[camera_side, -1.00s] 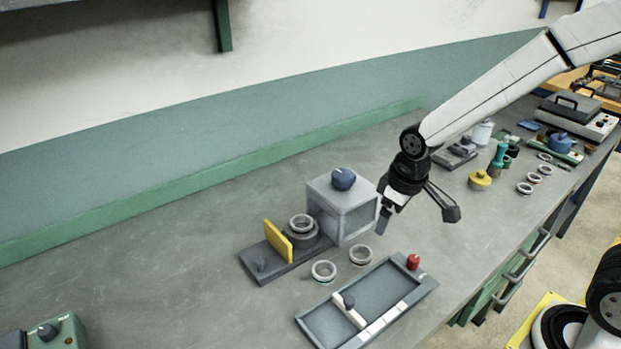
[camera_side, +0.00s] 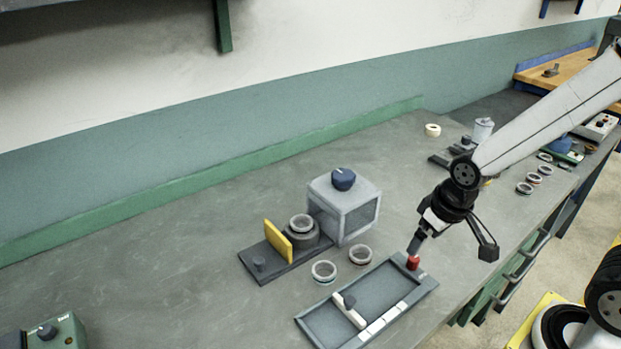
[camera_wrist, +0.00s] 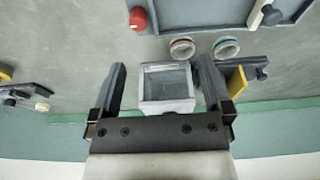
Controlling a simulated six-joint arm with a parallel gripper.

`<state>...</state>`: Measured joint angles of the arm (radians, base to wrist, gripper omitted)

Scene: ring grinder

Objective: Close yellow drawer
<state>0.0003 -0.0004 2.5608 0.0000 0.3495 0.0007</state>
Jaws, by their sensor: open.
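The yellow drawer front (camera_side: 278,241) stands upright on a dark grey slide base, left of the grey box-shaped grinder (camera_side: 357,218). A ring sits on a round holder between the yellow front and the box, so the drawer is out of the box. In the wrist view the yellow front (camera_wrist: 236,82) is partly hidden behind the right finger. My gripper (camera_side: 451,246) is open and empty, to the right of the box, with one finger beside or over the red knob. In the wrist view the box lies between the open fingers of my gripper (camera_wrist: 161,66).
A grey tray (camera_side: 312,321) with a white slider and the red knob (camera_side: 413,263) lies in front of the box. Two loose rings (camera_side: 324,271) stand between them. A green control unit (camera_side: 60,333) is at the lower left. The left bench is mostly clear.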

